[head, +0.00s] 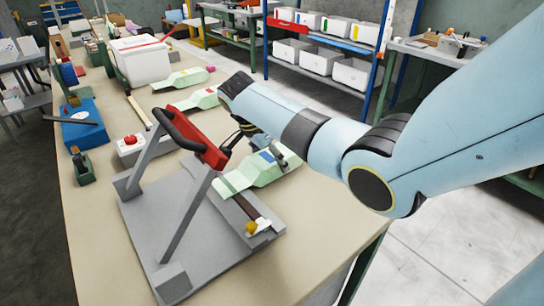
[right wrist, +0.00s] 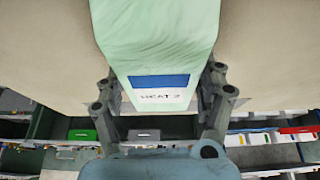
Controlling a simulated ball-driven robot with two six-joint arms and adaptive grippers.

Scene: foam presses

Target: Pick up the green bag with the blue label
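The green bag with the blue label (head: 250,173) lies partly over the press's grey base, its labelled end toward the right. In the right wrist view its pale green body (right wrist: 160,35) fills the top middle, and the blue label with "HEAT 2" under it (right wrist: 159,88) faces the camera. My right gripper (right wrist: 161,82) has its fingers spread, one on each side of the labelled end. Contact with the bag's edges is not clear. In the head view my right gripper (head: 262,147) is at the labelled end, partly hidden by its own wrist. My left gripper is not in view.
A press with a red bar (head: 190,137) and grey base (head: 190,245) stands close left of my right gripper. More green bags (head: 198,99) lie farther back. A blue box (head: 83,125) and a red-button box (head: 130,147) are at left. The table front right (head: 310,235) is clear.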

